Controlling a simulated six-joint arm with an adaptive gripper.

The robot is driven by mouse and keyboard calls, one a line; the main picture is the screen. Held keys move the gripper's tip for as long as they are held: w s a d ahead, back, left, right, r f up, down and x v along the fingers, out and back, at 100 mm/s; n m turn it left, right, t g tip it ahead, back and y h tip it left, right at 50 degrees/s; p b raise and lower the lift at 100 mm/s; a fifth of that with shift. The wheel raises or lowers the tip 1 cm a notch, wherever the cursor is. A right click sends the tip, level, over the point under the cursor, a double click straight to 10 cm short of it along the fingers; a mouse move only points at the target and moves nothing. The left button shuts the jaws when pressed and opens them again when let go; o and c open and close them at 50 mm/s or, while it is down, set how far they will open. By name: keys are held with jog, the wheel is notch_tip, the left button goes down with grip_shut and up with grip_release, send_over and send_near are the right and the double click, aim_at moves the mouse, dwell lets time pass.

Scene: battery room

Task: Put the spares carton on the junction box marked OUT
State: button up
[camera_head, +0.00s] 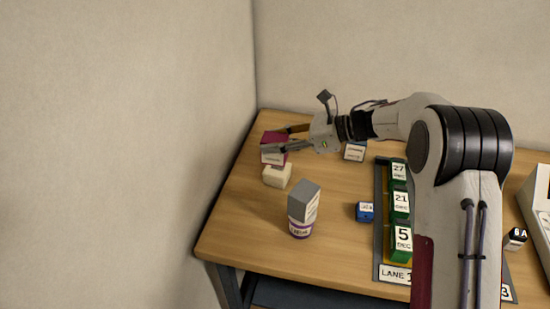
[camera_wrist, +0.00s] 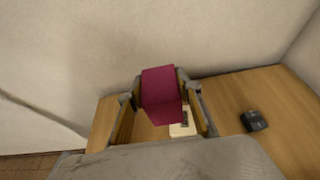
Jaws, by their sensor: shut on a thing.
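My gripper (camera_head: 277,140) is shut on a maroon box (camera_head: 272,136) with a pale label, too small to read; I take it for the spares carton. In the wrist view the maroon box (camera_wrist: 161,92) sits between the two fingers. A cream box (camera_head: 277,176) stands just below it in the head view, and part of it shows beyond the maroon box in the wrist view (camera_wrist: 183,128). I cannot tell whether the two touch. A small dark box with a pale labelled face (camera_head: 355,151) stands to the right. No OUT marking is readable.
A grey box (camera_head: 304,199) sits on a purple-and-white cylinder (camera_head: 300,231) nearer the front. A blue labelled box (camera_head: 365,211) lies beside a lane rack (camera_head: 379,215) of green dated blocks. Walls close the table's left and back. Bare wood lies between the boxes.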

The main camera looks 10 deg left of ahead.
aim_at(275, 157)
jog(key=shift+f, duration=1.05)
jog(key=shift+f, duration=1.85)
jog(key=shift+f, duration=0.15)
jog(key=o, duration=1.2)
jog(key=v, duration=1.2)
